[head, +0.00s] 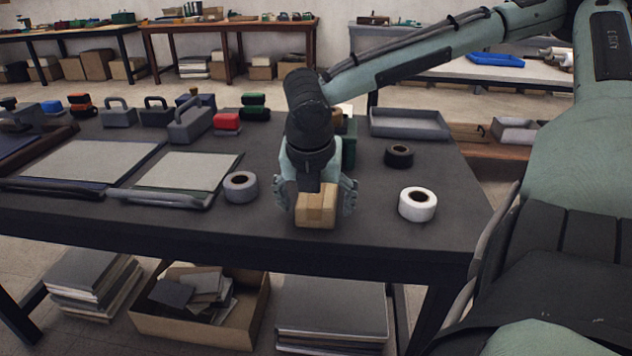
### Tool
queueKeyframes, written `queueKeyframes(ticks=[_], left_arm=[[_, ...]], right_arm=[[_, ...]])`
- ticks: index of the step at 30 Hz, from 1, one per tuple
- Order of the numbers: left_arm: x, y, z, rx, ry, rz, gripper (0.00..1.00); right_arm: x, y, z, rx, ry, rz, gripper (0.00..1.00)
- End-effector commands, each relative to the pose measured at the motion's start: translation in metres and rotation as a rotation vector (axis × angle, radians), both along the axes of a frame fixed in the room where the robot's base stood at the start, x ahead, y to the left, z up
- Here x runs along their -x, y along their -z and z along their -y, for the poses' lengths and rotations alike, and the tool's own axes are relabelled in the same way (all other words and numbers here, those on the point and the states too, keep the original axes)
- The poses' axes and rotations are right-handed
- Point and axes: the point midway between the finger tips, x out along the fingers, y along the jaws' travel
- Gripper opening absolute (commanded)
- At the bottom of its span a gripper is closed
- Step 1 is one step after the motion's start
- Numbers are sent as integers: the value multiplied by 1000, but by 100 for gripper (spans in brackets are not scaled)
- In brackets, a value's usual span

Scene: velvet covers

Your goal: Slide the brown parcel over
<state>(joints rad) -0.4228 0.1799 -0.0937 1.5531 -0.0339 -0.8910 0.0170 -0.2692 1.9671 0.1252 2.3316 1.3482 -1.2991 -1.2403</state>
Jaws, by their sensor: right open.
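The brown parcel (316,212) is a small box near the front edge of the dark work table (380,232). My right gripper (317,196) is above it, pointing down, with its fingers spread to the left and right of the box. The fingers are open; I cannot tell whether they touch the parcel's sides. The gripper hides the parcel's upper back part. My left gripper is not in view.
A grey tape roll (240,187) stands left of the parcel, a white roll (417,204) right and a black roll (399,156) behind right. A grey tray (409,123) lies at the back. Flat boards (190,171) lie left.

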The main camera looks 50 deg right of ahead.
Motion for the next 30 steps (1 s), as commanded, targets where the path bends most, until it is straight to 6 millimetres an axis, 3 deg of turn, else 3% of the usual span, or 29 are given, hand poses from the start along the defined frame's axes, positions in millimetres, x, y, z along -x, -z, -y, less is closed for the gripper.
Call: queueKeyframes(ticks=[1, 15, 30], left_arm=[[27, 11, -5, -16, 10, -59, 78], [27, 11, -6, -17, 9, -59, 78], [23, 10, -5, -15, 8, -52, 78]], right_arm=[[0, -5, -2, 1, -2, 4, 84], [15, -64, -22, 1, -2, 2, 84], [16, -69, -24, 0, 0, 0, 84]])
